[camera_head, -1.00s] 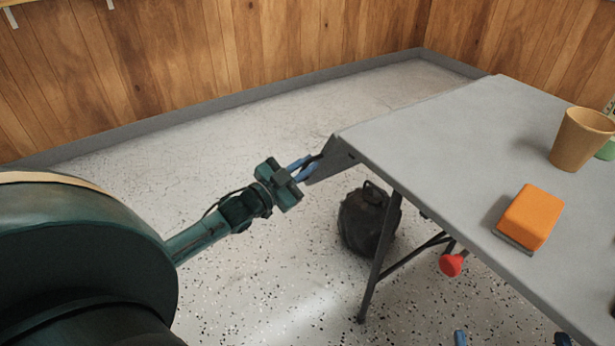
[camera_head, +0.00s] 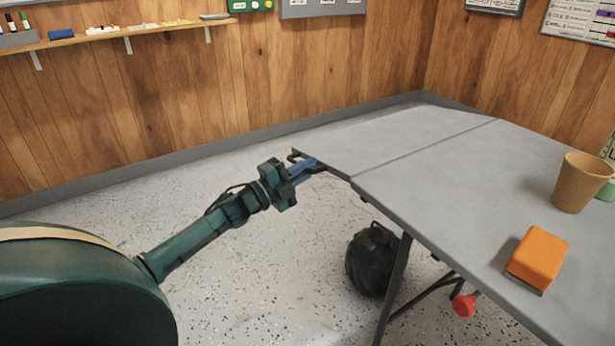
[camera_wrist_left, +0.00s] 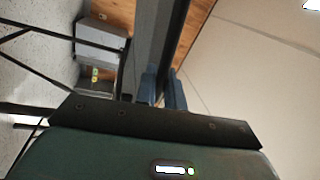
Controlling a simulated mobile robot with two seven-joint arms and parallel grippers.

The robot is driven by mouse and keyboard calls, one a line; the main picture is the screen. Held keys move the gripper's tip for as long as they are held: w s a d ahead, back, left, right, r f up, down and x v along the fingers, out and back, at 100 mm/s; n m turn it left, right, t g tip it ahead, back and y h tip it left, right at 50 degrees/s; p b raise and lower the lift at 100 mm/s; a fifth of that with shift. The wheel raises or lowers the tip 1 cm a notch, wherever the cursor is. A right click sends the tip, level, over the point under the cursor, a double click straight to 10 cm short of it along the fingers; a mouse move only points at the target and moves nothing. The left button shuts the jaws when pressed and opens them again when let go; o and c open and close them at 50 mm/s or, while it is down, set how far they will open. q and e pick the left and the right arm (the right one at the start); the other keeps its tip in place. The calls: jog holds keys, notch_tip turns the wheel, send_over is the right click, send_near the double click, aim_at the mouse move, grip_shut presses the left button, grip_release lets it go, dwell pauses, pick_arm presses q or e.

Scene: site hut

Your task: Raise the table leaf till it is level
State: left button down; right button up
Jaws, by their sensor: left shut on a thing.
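The grey table leaf (camera_head: 390,139) extends from the far left end of the table top (camera_head: 450,190). It looks about level with the top, with a thin seam between them. My left gripper (camera_head: 305,168) is shut on the leaf's outer edge, near its front corner. In the left wrist view its blue fingers (camera_wrist_left: 162,92) close on the edge, seen at a steep angle. A red knob (camera_head: 464,305) shows under the table. My right gripper is out of view.
An orange block (camera_head: 538,258) and a tan cup (camera_head: 581,183) stand on the table top. A black bag-like object (camera_head: 372,262) sits on the floor beside a table leg (camera_head: 394,290). A wall shelf (camera_head: 130,33) is at the back left. Floor left of the table is clear.

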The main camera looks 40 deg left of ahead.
pick_arm(q)
jog(key=shift+w+a+r+m, duration=0.1)
jog(key=shift+r+m, duration=1.1)
jog(key=shift+r, duration=0.2)
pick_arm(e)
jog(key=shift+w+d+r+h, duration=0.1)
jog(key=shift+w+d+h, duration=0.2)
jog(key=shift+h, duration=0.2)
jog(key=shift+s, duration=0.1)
pick_arm(q)
jog(key=c, duration=1.6)
grip_release()
jog(key=shift+h, duration=0.4)
jog(key=shift+f, duration=0.1)
jog(key=shift+f, duration=0.1)
jog(key=p+v, duration=0.2)
jog(key=v, duration=1.1)
jog(key=shift+p, duration=0.35)
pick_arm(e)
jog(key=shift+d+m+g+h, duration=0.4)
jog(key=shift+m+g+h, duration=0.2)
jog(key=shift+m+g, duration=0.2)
